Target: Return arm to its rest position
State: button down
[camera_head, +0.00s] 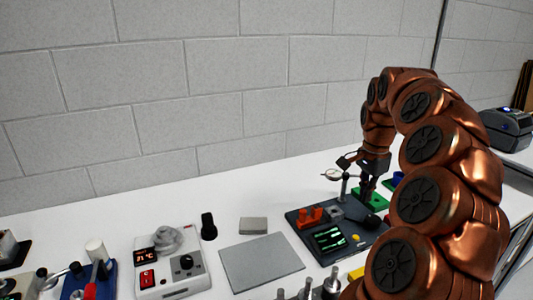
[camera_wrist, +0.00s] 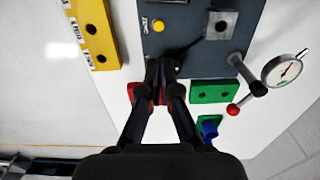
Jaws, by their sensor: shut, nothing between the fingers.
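My copper-coloured arm (camera_head: 430,150) arches up on the right of the head view and bends down at its far end. My gripper (camera_head: 370,190) points down over the bench, near the right edge of a dark fixture plate. In the wrist view my gripper (camera_wrist: 164,84) is shut, its fingertips together with nothing between them. The tips are over the edge of the dark plate (camera_wrist: 190,62). A red part (camera_wrist: 134,92) is partly hidden behind the fingers. A green block (camera_wrist: 213,91) lies just right of them.
A dial gauge (camera_wrist: 283,70) with a red-knobbed lever stands close to the gripper. A yellow block (camera_wrist: 93,30) is at upper left. In the head view, a device with a red display (camera_head: 170,262), a grey mat (camera_head: 262,264) and a black printer-like box (camera_head: 507,128) stand around. Open bench lies left of the gripper.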

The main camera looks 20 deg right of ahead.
jog(key=s+a+n, duration=0.2)
jog(key=a+n, duration=0.3)
jog(key=a, duration=0.6)
jog(key=s+a+n, duration=0.3)
jog(key=a+n, duration=0.2)
jog(key=a, duration=0.6)
jog(key=s+a+f+n, duration=0.2)
jog(key=s+a, duration=0.1)
jog(key=s, duration=0.3)
jog(key=s+a+f+n+g+p, duration=0.1)
jog(key=s+a+f+n, duration=0.1)
jog(key=s, duration=0.4)
jog(key=s+a+f+n+g, duration=0.1)
jog(key=s+a+f+n, duration=0.2)
jog(key=s, duration=0.4)
jog(key=shift+a+n, duration=0.6)
jog(key=shift+a, duration=0.65)
jog(key=shift+f, duration=0.1)
